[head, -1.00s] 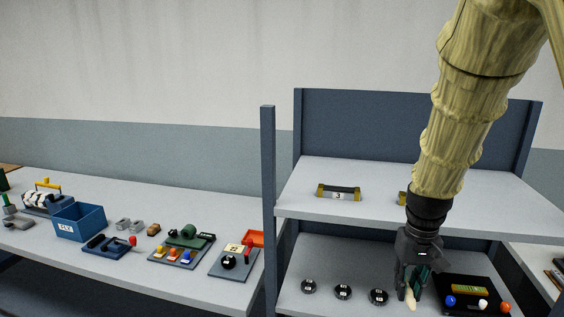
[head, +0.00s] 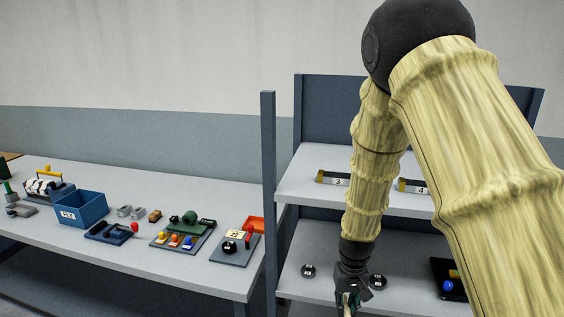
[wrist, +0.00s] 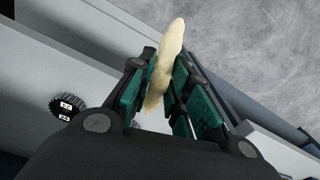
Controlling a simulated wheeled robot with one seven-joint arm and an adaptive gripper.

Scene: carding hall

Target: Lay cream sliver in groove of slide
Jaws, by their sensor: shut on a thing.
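My gripper (head: 347,302) is low in the head view, at the front of the shelf unit's lower shelf. In the wrist view my gripper (wrist: 163,95) is shut on the cream sliver (wrist: 166,62), a pale elongated piece held between the green pads. One end of the sliver sticks out past the fingertips, over the grey floor beyond a shelf edge. In the head view only a little of the sliver shows at the bottom edge. I cannot make out the slide or its groove for certain in either view.
Dark labelled discs, one on the left (head: 308,271) and one on the right (head: 378,282), lie on the lower shelf (head: 300,295). A black tray with a blue knob (head: 447,286) is to the right. A shelf post (head: 269,200) separates the left bench, which holds a blue bin (head: 80,214).

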